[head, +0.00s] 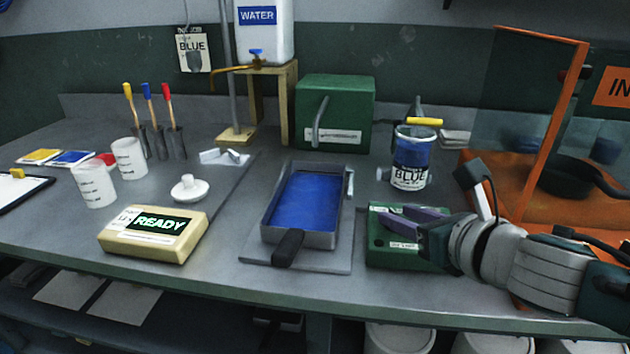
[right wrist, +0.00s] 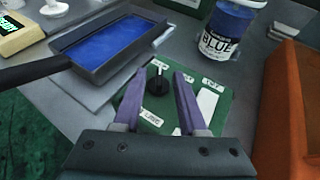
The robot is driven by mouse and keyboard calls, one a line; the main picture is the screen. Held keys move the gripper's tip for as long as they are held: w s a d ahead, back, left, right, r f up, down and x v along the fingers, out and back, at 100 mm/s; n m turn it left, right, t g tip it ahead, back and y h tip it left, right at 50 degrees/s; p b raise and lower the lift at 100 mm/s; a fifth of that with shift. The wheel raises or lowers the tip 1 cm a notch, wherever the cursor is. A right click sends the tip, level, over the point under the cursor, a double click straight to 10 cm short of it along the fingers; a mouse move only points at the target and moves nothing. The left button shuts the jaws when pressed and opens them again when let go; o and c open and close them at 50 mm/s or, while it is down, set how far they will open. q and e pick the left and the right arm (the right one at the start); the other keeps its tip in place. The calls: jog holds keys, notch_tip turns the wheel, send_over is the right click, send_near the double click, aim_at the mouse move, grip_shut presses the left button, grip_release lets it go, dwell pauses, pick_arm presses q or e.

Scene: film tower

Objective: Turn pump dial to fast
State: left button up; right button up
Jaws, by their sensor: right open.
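The pump box (head: 381,248) is a green box with white labels at the front right of the bench, partly hidden by my right gripper in the head view. In the right wrist view its black dial knob (right wrist: 158,78) stands on the green top (right wrist: 194,92) among white labels, too small to read surely. A light mark shows at the knob's far side. My right gripper (head: 399,218) is open over the box. Its purple fingers (right wrist: 157,90) are on either side of the knob in the right wrist view, and I cannot tell whether they touch it. My left gripper is not in view.
A metal tray of blue liquid (head: 272,222) stands left of the pump box. A jar labelled BLUE (head: 411,160) stands behind it. An orange-framed clear screen (head: 545,150) rises at the right. A cream READY box (head: 125,243) sits at the left.

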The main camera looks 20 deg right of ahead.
jog(key=shift+w, duration=0.15)
jog(key=shift+c, duration=0.3)
grip_shut()
